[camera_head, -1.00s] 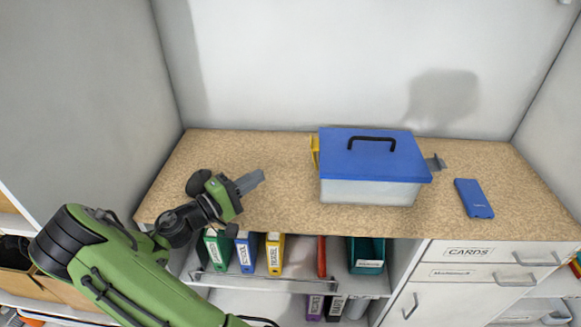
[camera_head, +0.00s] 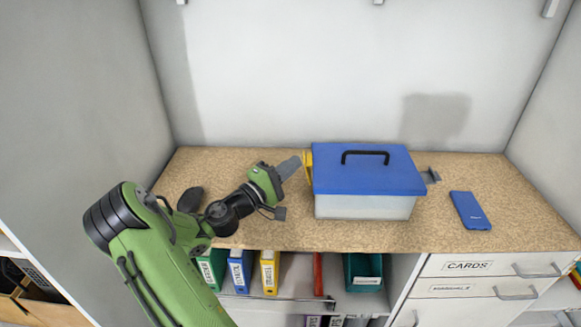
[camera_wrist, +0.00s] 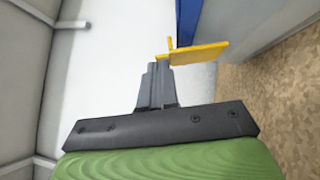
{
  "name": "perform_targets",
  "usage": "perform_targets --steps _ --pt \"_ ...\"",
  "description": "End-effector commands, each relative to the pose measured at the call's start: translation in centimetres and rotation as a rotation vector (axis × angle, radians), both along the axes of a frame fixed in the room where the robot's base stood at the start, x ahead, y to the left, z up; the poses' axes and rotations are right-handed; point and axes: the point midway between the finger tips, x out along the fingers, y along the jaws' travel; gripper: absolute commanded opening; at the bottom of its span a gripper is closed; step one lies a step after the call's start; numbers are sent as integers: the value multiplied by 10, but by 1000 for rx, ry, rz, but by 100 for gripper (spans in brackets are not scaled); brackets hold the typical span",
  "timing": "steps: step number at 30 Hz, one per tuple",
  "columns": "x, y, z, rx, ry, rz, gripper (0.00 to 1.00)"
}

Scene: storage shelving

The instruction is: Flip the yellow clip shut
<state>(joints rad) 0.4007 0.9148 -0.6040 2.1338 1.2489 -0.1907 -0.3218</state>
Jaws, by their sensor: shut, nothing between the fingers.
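The yellow clip (camera_head: 308,167) is on the left side of the box with a blue lid (camera_head: 368,176) and a translucent body (camera_head: 364,207). In the wrist view the clip (camera_wrist: 202,54) sticks out from the box side, swung away from the wall. My gripper (camera_head: 298,161) is shut and empty, with its tips just left of the clip. In the wrist view the gripper tips (camera_wrist: 158,68) are close to the clip's outer end; I cannot tell whether they touch. The lid lies on the box.
A grey clip (camera_head: 431,176) sticks out at the box's right side. A blue flat object (camera_head: 470,210) lies on the counter (camera_head: 455,240) to the right. Binders (camera_head: 240,270) stand on the shelf below. The counter left of the box is mostly clear.

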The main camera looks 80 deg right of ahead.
Motion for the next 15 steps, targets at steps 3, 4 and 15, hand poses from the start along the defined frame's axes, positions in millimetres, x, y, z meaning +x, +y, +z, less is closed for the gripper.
perform_targets --steps 3,4,15 --pt "0 0 0 0 0 0 0" --pt "0 0 0 0 0 0 0" --pt "-14 -3 16 42 -199 -3 0"
